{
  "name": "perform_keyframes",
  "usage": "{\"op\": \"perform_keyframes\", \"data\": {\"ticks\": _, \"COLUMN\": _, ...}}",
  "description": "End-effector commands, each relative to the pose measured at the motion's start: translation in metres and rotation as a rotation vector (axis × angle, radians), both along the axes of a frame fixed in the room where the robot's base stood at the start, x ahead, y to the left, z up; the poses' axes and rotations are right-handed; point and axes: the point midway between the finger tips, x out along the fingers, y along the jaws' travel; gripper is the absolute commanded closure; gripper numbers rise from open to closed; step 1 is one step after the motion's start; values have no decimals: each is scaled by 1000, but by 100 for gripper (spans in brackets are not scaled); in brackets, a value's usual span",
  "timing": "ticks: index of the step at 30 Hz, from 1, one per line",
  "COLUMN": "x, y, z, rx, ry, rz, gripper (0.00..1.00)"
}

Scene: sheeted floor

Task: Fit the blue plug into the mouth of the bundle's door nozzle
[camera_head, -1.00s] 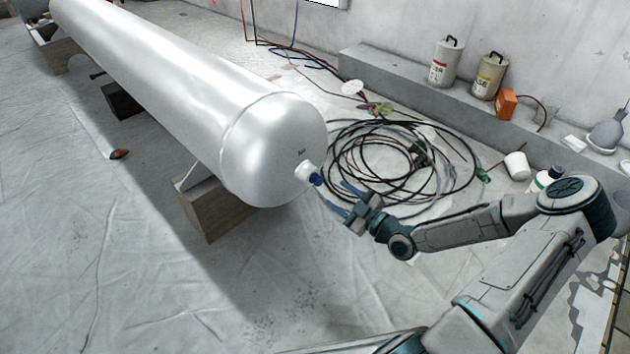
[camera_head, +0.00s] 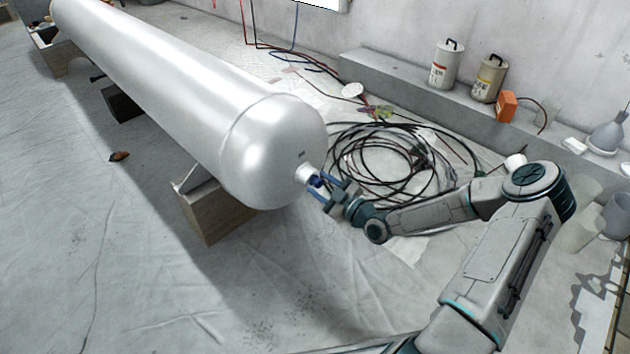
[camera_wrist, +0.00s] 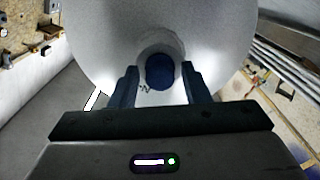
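The bundle is a long white cylinder (camera_head: 190,80) with a rounded near end, resting on wooden blocks. A short white door nozzle (camera_head: 303,173) sticks out of that end. The blue plug (camera_head: 315,181) sits at the nozzle's mouth; how deep it goes I cannot tell. In the wrist view the plug (camera_wrist: 160,72) is a round blue face in front of the pale nozzle. My gripper (camera_head: 322,185) is open, its two blue fingers on either side of the plug. In the wrist view a gap shows between each fingertip (camera_wrist: 160,75) and the plug.
Coiled black cables (camera_head: 385,160) lie on the floor beyond my arm. A wooden block (camera_head: 215,215) supports the cylinder's near end. Canisters (camera_head: 447,64) and an orange box (camera_head: 506,106) stand on a ledge by the wall. The sheeted floor in front is clear.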

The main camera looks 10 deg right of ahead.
Motion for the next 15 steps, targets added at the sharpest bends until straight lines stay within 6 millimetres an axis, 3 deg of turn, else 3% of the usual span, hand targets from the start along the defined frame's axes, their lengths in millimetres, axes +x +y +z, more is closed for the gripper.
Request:
{"op": "perform_keyframes", "data": {"ticks": 1, "x": 0, "y": 0, "z": 0, "rx": 0, "ry": 0, "rz": 0, "gripper": 73}}
{"op": "perform_keyframes", "data": {"ticks": 4, "x": 0, "y": 0, "z": 0, "rx": 0, "ry": 0, "rz": 1, "gripper": 99}}
{"op": "perform_keyframes", "data": {"ticks": 15, "x": -2, "y": -1, "z": 0, "rx": 0, "ry": 0, "rz": 2, "gripper": 100}}
